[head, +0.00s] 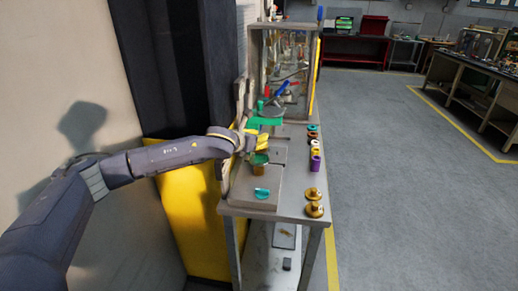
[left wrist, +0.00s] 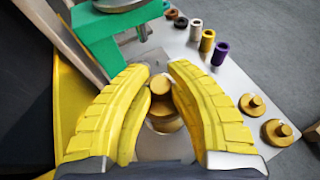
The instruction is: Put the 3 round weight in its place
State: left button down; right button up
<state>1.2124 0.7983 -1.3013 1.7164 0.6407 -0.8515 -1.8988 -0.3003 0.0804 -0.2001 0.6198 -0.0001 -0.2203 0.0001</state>
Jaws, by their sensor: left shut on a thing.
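My left gripper (head: 252,143) reaches in from the left over the near end of the bench. In the left wrist view its yellow fingers (left wrist: 160,72) close around the knob of a brass round weight (left wrist: 160,86). The weight's wider body shows below the knob, partly hidden by the fingers. Two more brass weights with knobs stand apart on the bench, the farther one (head: 313,194) and the nearer one (head: 314,210). They also show at the right in the left wrist view, (left wrist: 253,104) and (left wrist: 277,130). My right gripper is not in view.
A green fixture (left wrist: 110,30) stands behind. Several coloured rings and cylinders, including a purple one (head: 316,163), line the bench's right edge. A glass cabinet (head: 288,65) stands beyond.

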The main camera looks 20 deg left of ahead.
pick_arm(q)
jog(key=shift+f, duration=2.05)
jog(key=shift+f, duration=0.1)
jog(key=c, duration=1.3)
grip_release()
jog(key=shift+f, duration=0.1)
jog(key=shift+s+r, duration=0.1)
jog(key=shift+r, duration=0.1)
jog(key=v, duration=0.7)
jog(key=shift+s, duration=0.2)
